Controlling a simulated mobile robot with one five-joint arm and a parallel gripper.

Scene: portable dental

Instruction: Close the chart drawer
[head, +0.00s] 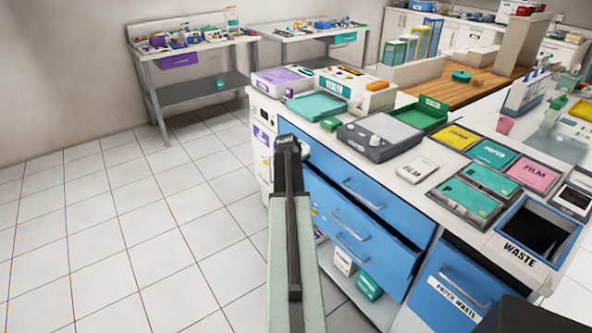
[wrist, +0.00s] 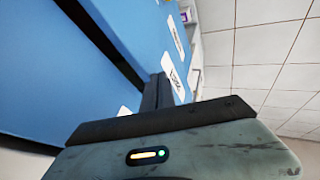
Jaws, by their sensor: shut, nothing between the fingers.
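The blue drawer unit (head: 362,185) stands under the white counter in the head view. A drawer front with a bar handle (head: 350,226) sits below the top front, and a dark gap along its upper edge suggests it is pulled out a little. I cannot read which front is the chart drawer. My gripper (head: 288,146) is shut and empty, at the left end of the drawer unit, and my arm hides part of the fronts. In the wrist view my gripper (wrist: 158,90) is beside blue panels (wrist: 140,30) with white labels; contact cannot be told.
The counter above holds a grey scale (head: 380,137), teal tray (head: 317,106) and coloured bins. A paper waste front (head: 455,287) is at right. Boxes (head: 368,287) stand low beneath the drawers. The tiled floor (head: 110,220) at left is clear.

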